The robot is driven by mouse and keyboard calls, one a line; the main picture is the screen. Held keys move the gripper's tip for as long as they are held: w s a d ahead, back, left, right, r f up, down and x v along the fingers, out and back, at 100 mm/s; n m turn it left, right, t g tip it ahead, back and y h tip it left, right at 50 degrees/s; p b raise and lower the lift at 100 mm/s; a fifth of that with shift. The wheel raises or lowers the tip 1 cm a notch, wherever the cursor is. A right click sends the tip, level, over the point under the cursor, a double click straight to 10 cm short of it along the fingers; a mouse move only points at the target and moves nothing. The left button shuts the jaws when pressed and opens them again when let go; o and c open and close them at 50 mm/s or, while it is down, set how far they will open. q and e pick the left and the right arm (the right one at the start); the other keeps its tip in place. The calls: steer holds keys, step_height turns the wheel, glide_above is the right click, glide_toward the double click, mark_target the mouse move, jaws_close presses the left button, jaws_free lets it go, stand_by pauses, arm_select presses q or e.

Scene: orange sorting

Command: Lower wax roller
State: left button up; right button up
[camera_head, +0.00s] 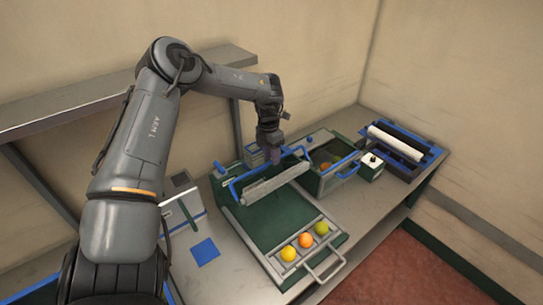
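The wax roller (275,184) is a pale grey cylinder in a blue frame with a blue handle bar (248,174). It spans the back part of a green sorting bed (275,218) and appears raised above its surface. My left gripper (273,158) points down at the middle of the blue handle bar, behind the roller. Its fingertips are at the bar, but they are too small and dark to show whether they are closed on it. My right gripper is out of view.
Several oranges in mixed colours, such as the orange one (305,240), sit in slots at the bed's front. A green bin (330,180) stands right of the roller. A white roller (397,142) lies on a blue-edged tray. A blue square (205,251) lies at left.

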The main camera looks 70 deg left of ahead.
arm_select(q)
steer(key=shift+f, duration=0.25)
jaws_close()
stand_by(0.3)
